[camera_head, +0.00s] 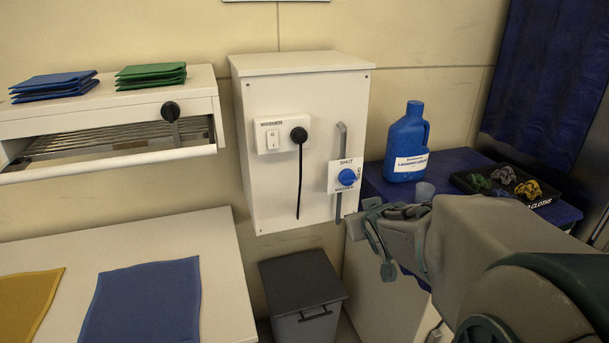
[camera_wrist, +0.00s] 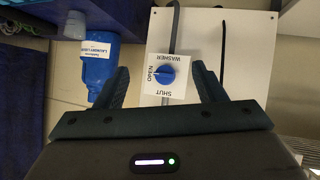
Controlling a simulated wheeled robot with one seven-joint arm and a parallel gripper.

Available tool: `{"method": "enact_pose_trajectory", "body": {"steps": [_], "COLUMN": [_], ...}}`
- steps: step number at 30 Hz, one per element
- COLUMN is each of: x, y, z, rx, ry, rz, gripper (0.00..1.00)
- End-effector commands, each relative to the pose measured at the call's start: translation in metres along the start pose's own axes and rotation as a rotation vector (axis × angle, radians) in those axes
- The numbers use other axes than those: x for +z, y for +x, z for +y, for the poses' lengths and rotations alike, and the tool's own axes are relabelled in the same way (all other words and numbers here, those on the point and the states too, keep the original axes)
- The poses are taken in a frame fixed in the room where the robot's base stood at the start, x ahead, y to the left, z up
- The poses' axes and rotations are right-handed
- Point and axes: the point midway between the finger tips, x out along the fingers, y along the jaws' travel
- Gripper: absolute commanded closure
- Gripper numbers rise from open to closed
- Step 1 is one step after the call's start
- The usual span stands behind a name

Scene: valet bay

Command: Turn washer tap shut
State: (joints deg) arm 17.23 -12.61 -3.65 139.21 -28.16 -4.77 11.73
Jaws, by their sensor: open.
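The washer tap is a round blue knob (camera_head: 347,177) on a white plate marked SHUT, fixed over a grey pipe on the white wall cabinet (camera_head: 263,202). In the wrist view the knob (camera_wrist: 163,75) lies between my two fingers in the picture, with OPEN on its left and SHUT below it. Which mark the knob points to is too small to tell. My gripper (camera_head: 378,238) is open and empty, lower right of the knob in the head view. The fingers (camera_wrist: 162,70) look apart from the knob.
A black plug (camera_head: 299,135) with a hanging cable sits in the washer socket left of the tap. A blue detergent jug (camera_head: 406,145), a small cup (camera_head: 425,191) and a black cloth tray (camera_head: 478,190) stand on the right. A grey bin (camera_head: 301,290) stands below the cabinet.

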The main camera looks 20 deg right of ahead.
Motion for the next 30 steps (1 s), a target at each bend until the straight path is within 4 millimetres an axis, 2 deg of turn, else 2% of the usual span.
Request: {"method": "enact_pose_trajectory", "body": {"steps": [1,3,7,11,16,23,26,30], "x": [0.002,-0.004,-0.010,-0.009,-0.004,-0.002,-0.008,-0.023], "y": [0.015,0.028,0.045,0.053,0.053,0.052,0.059,0.078], "z": [0.010,0.020,0.035,0.043,0.047,0.045,0.042,0.035], "rx": [0.005,-0.005,-0.052,-0.126,-0.224,-0.288,-0.292,-0.293], "ry": [-0.006,-0.022,-0.048,-0.067,-0.075,-0.075,-0.077,-0.076], "rz": [0.057,0.148,0.310,0.447,0.569,0.631,0.635,0.634], "gripper": [0.37,0.37,0.37,0.37,0.37,0.37,0.37,0.37]}}
